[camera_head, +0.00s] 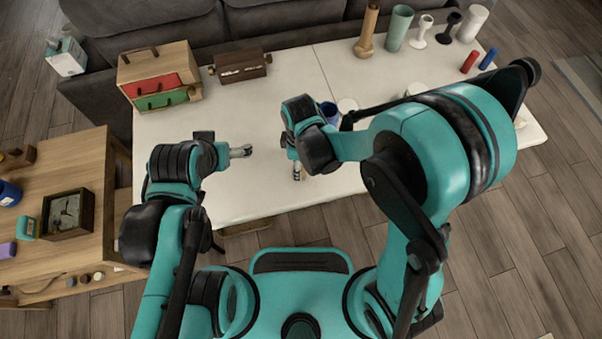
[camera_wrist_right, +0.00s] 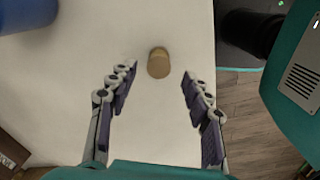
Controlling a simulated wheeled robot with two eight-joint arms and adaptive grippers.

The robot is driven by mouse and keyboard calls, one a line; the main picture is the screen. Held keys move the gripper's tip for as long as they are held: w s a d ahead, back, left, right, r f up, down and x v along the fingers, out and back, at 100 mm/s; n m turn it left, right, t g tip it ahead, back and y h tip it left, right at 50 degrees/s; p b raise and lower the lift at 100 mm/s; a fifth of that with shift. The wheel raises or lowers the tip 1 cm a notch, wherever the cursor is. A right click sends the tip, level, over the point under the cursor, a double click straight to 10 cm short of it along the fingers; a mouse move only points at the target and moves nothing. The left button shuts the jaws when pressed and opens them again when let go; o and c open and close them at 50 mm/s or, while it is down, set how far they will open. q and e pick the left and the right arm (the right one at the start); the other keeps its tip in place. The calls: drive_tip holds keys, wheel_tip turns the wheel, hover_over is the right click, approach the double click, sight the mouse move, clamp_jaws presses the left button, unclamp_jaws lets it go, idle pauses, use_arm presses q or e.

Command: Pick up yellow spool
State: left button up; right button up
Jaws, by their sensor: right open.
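A small tan-yellow cylinder, seemingly the yellow spool (camera_wrist_right: 158,63), is on the white table in the right wrist view. Its round top faces the camera. In the head view I cannot make it out; my right gripper and arm cover that area. My right gripper (camera_wrist_right: 152,95) is open and empty above the table, its two fingers apart, with the spool just beyond the fingertips and roughly centred between them. It also shows in the head view (camera_head: 298,172), pointing down. My left gripper (camera_head: 243,151) is over the table's left part, away from the spool; its finger opening is unclear.
A blue cup (camera_head: 329,112) stands close behind my right gripper. The white table (camera_head: 250,195) is clear between the grippers. A wooden drawer box (camera_head: 158,75) and a dark wooden box (camera_head: 240,66) stand at the back left. Several vases and goblets, including a green vase (camera_head: 398,28), stand at the back right.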

wheel_tip(320, 180, down, 4)
drive_tip(key=shift+w+d+f+b, duration=0.1)
drive_tip(key=shift+f+b, duration=0.15)
drive_tip(key=shift+b, duration=0.85)
drive_tip(key=shift+r, duration=0.1)
drive_tip(key=c, duration=0.9)
drive_tip(key=shift+c, duration=0.3)
